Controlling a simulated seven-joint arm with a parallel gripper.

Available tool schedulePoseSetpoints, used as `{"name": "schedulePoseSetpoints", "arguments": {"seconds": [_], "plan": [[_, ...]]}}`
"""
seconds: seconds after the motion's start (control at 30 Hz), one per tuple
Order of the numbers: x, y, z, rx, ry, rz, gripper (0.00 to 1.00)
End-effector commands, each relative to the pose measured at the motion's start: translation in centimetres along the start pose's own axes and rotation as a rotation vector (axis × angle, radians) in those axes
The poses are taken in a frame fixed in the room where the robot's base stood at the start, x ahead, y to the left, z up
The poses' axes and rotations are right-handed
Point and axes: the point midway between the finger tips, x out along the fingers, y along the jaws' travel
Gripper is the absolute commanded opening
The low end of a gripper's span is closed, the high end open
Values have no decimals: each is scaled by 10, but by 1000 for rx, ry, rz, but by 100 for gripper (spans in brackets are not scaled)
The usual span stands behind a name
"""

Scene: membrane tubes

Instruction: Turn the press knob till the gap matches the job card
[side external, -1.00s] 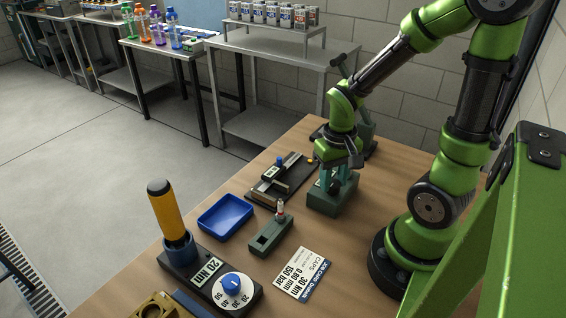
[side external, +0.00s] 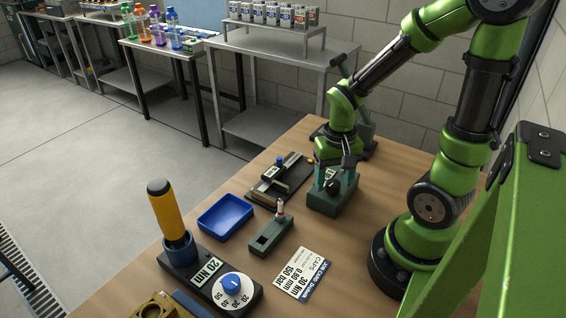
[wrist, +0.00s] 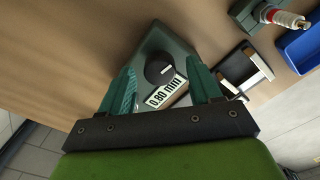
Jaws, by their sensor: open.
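The press is a dark green block (side external: 345,201) on the wooden table under my gripper. Its round dark knob (wrist: 159,71) shows in the wrist view, and it also shows in the side view (side external: 333,186). A white label on the press beside the knob (wrist: 166,91) reads 0.80 mm. The job card (side external: 304,274) lies flat at the table's front and reads 30 Nm, 0.80 mm, 150 bar. My gripper (wrist: 161,82) is open, its green fingers on either side of the knob, apart from it in the wrist view.
A black fixture with a small slide (side external: 281,180) lies left of the press. A blue tray (side external: 226,217), a small green holder (side external: 271,235) and a torque tool with a yellow handle (side external: 168,215) stand nearer the front. Bare table lies around the card.

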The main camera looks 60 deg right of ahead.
Motion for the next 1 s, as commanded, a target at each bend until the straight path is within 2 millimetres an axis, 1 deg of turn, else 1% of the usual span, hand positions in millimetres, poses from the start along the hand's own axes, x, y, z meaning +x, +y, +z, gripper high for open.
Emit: {"name": "schedulePoseSetpoints", "arguments": {"seconds": [0.13,0.27,0.6,0.7,0.83,1.0], "plan": [[-12,0,-1,-2,5,-2,63],[-35,-1,-1,-1,8,-4,63],[-116,0,-1,0,10,-4,63],[-136,-1,-1,-1,8,-3,63],[-155,0,-1,-1,5,-2,63],[-167,0,0,0,3,-1,63]]}}
